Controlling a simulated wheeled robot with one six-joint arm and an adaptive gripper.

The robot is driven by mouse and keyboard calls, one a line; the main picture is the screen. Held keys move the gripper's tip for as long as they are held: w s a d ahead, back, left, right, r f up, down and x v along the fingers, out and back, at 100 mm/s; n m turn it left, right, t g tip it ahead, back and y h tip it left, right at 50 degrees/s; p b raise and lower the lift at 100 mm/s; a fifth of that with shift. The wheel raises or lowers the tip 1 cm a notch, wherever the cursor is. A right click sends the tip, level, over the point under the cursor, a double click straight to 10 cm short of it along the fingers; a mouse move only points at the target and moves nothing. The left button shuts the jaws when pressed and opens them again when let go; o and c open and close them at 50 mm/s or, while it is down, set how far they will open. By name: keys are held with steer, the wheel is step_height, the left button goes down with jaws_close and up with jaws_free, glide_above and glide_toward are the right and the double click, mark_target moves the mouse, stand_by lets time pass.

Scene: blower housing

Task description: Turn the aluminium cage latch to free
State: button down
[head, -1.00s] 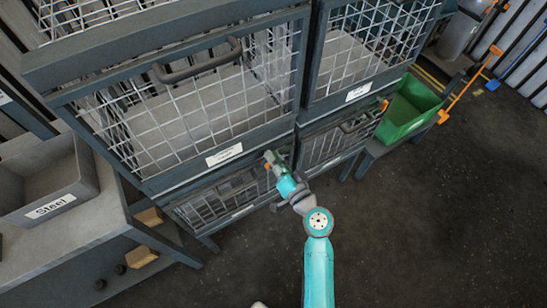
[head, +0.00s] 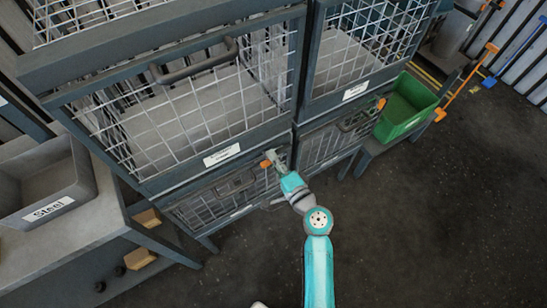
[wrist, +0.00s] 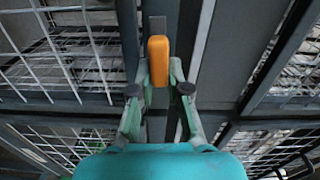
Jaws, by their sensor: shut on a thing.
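In the wrist view the orange latch (wrist: 158,62) stands lengthwise between the two fingers. My gripper (head: 274,161) is at the latch, and its fingers (wrist: 159,85) are closed on it from both sides. A dark plate shows behind the latch. The gripper hides part of the latch and its mount in the head view.
A larger wire cage (head: 190,110) with a dark handle is above. Another lower cage (head: 325,142) is to the right, next to a green bin (head: 405,108). A grey bin marked Steel (head: 50,180) sits on a bench at left. The floor (head: 430,230) at right is clear.

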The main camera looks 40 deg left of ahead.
steer(key=shift+f+m, duration=0.1)
steer(key=shift+m, duration=0.5)
steer(key=c, duration=1.1)
jaws_free()
steer(key=v, duration=1.2)
steer(key=shift+f, duration=0.1)
